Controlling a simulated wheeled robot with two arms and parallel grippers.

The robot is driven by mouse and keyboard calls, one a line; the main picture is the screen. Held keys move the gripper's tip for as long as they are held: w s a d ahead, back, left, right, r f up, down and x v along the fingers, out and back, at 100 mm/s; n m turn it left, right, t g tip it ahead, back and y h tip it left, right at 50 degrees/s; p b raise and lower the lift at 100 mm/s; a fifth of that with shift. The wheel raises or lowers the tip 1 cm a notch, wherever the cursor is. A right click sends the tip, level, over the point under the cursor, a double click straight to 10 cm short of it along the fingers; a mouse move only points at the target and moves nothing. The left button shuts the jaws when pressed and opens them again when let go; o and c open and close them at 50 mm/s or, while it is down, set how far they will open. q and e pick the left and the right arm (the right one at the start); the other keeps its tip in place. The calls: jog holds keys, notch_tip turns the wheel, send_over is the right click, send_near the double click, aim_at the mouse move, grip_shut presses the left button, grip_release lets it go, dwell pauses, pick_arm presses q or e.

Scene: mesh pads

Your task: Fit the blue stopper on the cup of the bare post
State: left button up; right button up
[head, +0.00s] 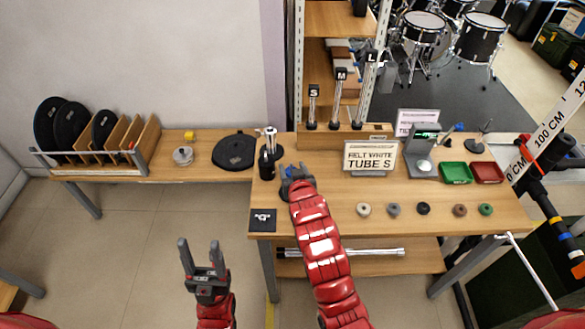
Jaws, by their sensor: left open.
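A small blue piece (459,126), which looks like the blue stopper, is at the back right of the table; its exact shape is too small to tell. A thin post on a round dark base (474,146) stands to its right, and looks like the bare post; its cup is not clear at its top. My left gripper (198,244) is open and empty, in front of the tables over the floor. My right gripper (294,169) is over the left part of the main table, far left of the blue piece; whether its jaws hold anything is unclear.
Tubes marked S, M and L stand in a wooden rack (388,131) at the back. A sign (370,156), a green tray (456,173) and a red tray (487,173) stand before them. Several small round pieces line the front. A dark bottle (266,163) is beside my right gripper.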

jog(key=shift+o, duration=1.4)
jog(key=shift+s+r, duration=0.2)
jog(key=shift+s, duration=0.35)
jog(key=p+v, duration=0.9)
jog(key=v, duration=0.7)
jog(key=shift+r, duration=0.15)
jog(key=shift+s+d, duration=0.1)
